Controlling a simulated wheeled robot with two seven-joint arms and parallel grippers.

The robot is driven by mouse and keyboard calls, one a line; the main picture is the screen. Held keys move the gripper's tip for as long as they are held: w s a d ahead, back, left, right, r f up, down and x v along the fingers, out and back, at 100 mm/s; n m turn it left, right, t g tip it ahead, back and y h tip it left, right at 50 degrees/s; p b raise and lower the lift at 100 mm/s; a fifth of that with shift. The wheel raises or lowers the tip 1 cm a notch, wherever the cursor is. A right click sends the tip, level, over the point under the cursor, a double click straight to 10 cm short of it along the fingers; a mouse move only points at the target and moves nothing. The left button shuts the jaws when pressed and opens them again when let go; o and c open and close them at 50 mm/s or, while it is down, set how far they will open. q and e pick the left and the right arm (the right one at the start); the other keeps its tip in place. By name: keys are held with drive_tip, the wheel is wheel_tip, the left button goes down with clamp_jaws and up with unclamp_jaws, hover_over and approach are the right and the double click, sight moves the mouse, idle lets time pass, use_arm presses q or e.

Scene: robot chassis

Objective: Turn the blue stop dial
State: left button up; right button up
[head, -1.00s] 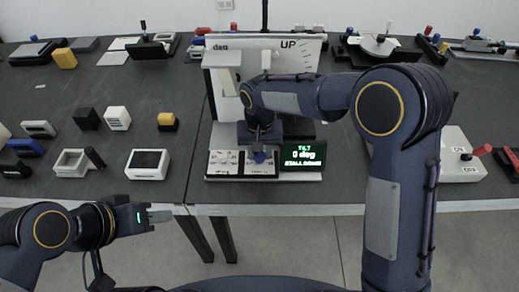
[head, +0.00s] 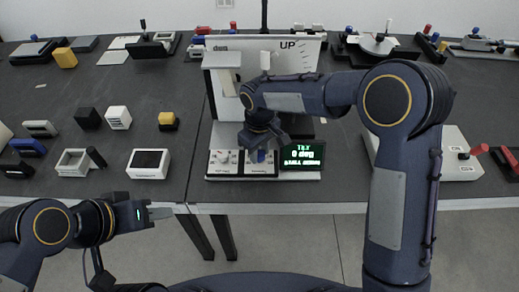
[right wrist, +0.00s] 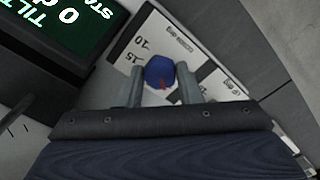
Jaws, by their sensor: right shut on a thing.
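The blue stop dial (right wrist: 159,72) is a small faceted knob with a red mark, on a white plate with printed numbers such as 10 and 15. In the head view the dial (head: 259,156) shows low at the front of the white tilt device (head: 222,87). My right gripper (right wrist: 160,84) is shut on the dial, one finger on each side; it also shows in the head view (head: 262,148). My left gripper (head: 162,213) is in front of the table's edge, away from the device; its finger gap is not clear.
A panel with a white knob (head: 223,157) is left of the dial. Several blocks and small devices stand on the dark table (head: 150,90); another white box stands right (head: 458,165).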

sight(259, 154)
idle(0.4)
drive_tip(key=o, duration=1)
drive_tip(key=shift+r, duration=0.1)
wheel_tip(259, 154, up, 8)
drive_tip(key=shift+f, duration=0.25)
drive_tip(key=shift+r, duration=0.1)
